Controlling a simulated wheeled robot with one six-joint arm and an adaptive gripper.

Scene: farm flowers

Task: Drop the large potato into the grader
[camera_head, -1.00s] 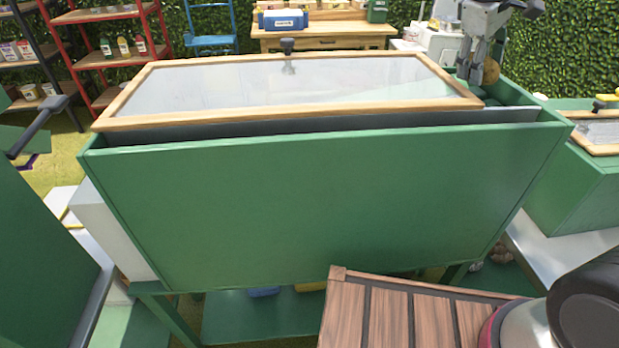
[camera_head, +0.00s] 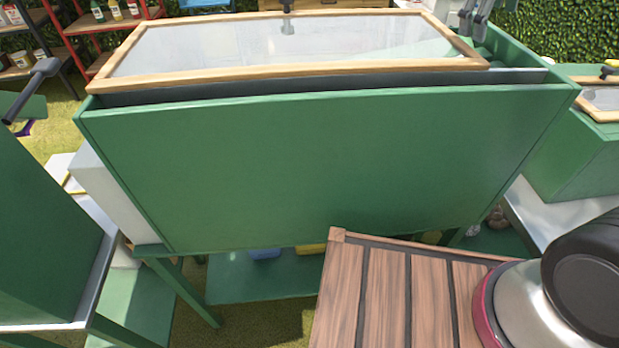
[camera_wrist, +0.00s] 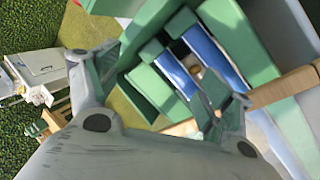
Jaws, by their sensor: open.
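My gripper (camera_wrist: 158,92) is open in the wrist view, its two grey fingers apart and nothing held between them. Below it is a green structure (camera_wrist: 150,95) with blue-lined channels, probably the grader. A small tan round thing (camera_wrist: 195,73) shows at one blue channel; it may be the potato, but it is too small to tell. In the head view, my gripper's fingers (camera_head: 474,20) show at the top edge, above the right back corner of a large green box (camera_head: 320,165). No potato can be made out clearly there.
A wood-framed clear lid (camera_head: 290,45) covers most of the green box. A second green box (camera_head: 580,165) stands at the right, and another green panel (camera_head: 45,220) at the left. A slatted wooden surface (camera_head: 385,295) is in front.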

